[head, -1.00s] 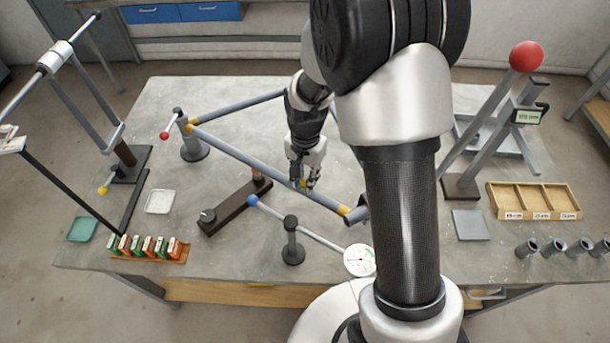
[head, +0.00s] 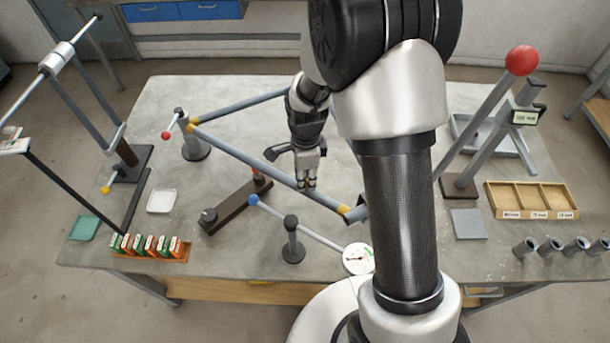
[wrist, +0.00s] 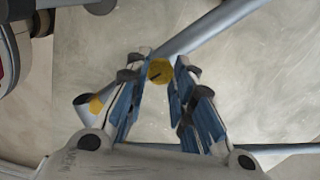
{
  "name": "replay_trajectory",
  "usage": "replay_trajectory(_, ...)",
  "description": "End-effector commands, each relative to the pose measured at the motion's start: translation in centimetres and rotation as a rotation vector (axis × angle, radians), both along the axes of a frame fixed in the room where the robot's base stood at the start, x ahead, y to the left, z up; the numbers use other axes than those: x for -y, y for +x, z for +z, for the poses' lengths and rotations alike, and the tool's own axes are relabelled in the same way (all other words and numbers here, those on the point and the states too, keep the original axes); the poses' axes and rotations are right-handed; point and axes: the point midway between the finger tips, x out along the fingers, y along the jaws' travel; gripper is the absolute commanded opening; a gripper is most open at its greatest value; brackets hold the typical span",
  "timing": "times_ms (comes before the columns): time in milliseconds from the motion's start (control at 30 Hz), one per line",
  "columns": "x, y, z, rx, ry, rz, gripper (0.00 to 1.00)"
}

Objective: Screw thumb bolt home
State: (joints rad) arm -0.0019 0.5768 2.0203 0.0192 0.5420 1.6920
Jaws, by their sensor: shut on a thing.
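The thumb bolt has a round yellow head (wrist: 159,71) with a dark slot-like mark. It sits at a grey frame tube, which runs up and right in the wrist view (wrist: 215,27). My gripper (wrist: 160,74) is shut on the yellow head, one finger on each side. In the head view my gripper (head: 307,186) points down at the front tube of the grey frame (head: 250,163), left of its yellow near corner (head: 345,209). The fingers mostly hide the bolt there, and its shank and thread are hidden.
A round white dial (head: 358,259) on a rod with a blue ball (head: 253,200) stands in front of the frame. A dark bar block (head: 235,208) lies left. A wooden tray (head: 532,199) is at right.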

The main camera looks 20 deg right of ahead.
Motion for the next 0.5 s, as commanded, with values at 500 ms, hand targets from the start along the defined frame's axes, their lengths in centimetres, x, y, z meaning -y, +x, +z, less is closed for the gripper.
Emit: replay_trajectory(500,0.01,0.19,0.21,0.004,0.003,-0.477,0.00)
